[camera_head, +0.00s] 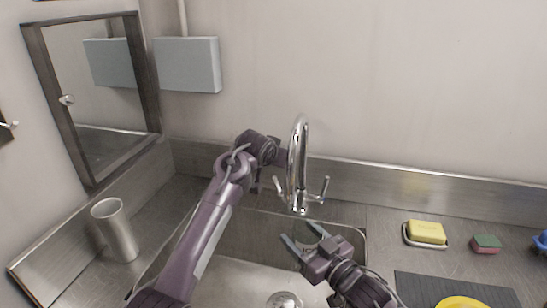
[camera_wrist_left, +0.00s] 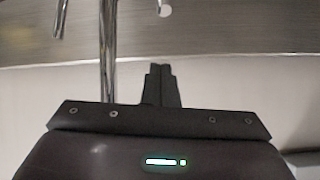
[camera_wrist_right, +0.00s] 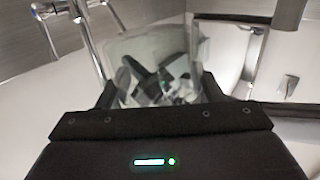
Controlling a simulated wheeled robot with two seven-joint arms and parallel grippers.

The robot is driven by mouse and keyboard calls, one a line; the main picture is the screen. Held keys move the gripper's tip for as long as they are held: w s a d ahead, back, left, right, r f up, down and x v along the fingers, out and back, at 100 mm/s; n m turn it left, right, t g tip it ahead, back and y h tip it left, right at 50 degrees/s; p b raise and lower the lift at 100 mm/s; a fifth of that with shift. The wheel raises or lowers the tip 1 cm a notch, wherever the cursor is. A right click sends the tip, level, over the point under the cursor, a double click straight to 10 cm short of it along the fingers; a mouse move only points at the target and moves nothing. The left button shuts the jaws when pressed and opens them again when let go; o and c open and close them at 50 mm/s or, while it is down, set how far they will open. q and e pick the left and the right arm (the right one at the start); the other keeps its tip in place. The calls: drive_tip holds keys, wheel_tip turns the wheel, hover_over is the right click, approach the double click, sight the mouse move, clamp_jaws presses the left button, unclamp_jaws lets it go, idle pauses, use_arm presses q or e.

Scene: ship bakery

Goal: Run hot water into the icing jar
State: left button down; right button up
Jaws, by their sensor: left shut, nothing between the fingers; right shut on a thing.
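A clear glass jar (camera_wrist_right: 150,65) is between the fingers of my right gripper (camera_head: 303,238) in the right wrist view. In the head view the jar is hard to make out, low over the sink in front of the tap. The chrome tap (camera_head: 301,150) has a tall curved spout and two levers, a left lever (camera_head: 280,188) and a right lever (camera_head: 324,187). My left gripper (camera_wrist_left: 160,70) is shut and empty. In the head view it is just left of the spout, above the left lever, its fingertips hidden. I see no water stream.
The steel sink (camera_head: 235,285) lies below both arms. A metal cup (camera_head: 116,232) stands at left. A yellow sponge in a dish (camera_head: 426,233), a green and pink sponge (camera_head: 486,244) and a dark mat (camera_head: 415,288) are at right. The steel backsplash (camera_head: 390,182) is behind the tap.

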sight(275, 177)
use_arm(q)
drive_tip(key=x, duration=0.4)
drive_tip(key=shift+s+f, duration=0.2)
drive_tip(key=shift+f, duration=0.2)
drive_tip(key=shift+s+a+f, duration=0.3)
drive_tip(key=shift+s+f, duration=0.1)
drive_tip(key=shift+s, duration=0.25)
drive_tip(key=shift+s+a+f, duration=0.25)
drive_tip(key=shift+s+f, duration=0.1)
drive_tip(key=shift+s, duration=0.25)
drive_tip(key=shift+f, duration=0.1)
drive_tip(key=shift+s+a+f+t, duration=0.1)
drive_tip(key=shift+s+a+t, duration=0.1)
drive_tip(key=shift+t, duration=0.2)
